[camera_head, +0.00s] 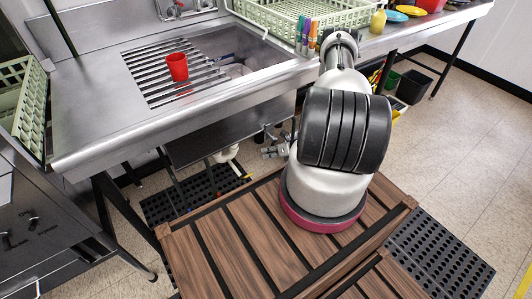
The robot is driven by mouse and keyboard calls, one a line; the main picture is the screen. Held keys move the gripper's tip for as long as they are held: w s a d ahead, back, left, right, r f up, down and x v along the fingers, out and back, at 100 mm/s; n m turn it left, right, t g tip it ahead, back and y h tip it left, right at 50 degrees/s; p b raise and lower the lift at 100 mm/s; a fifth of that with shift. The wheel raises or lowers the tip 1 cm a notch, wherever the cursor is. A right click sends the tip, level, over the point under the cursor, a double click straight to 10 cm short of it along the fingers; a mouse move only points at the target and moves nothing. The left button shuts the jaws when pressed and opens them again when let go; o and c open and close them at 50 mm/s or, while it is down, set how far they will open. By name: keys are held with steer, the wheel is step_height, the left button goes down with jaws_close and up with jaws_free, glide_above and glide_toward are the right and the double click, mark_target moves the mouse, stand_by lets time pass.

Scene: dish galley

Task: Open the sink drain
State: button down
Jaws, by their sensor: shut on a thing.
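The steel sink (262,75) is set in the counter, with dishes partly visible in its basin. The drain opening inside is not visible. My gripper (268,143) is low at the front of the sink's underside, small and partly hidden by my arm. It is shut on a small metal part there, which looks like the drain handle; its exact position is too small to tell. A white drain pipe (227,153) shows below the sink, to the left of my gripper.
A red cup (177,67) stands on the slatted drainboard. A black bin (415,86) is on the floor at right.

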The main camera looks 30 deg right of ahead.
steer(key=shift+d+f+n+h, duration=0.2)
steer(key=shift+d+n+h, duration=0.2)
steer(key=shift+h, duration=0.25)
steer(key=shift+d+f+n+h, duration=0.15)
steer(key=shift+d+n+h, duration=0.15)
steer(key=shift+d+h, duration=0.3)
steer(key=c, duration=1.5)
jaws_free()
steer(key=v, duration=1.2)
steer(key=shift+w+a+r, duration=0.1)
steer(key=shift+w+r, duration=0.05)
steer(key=shift+r, duration=0.05)
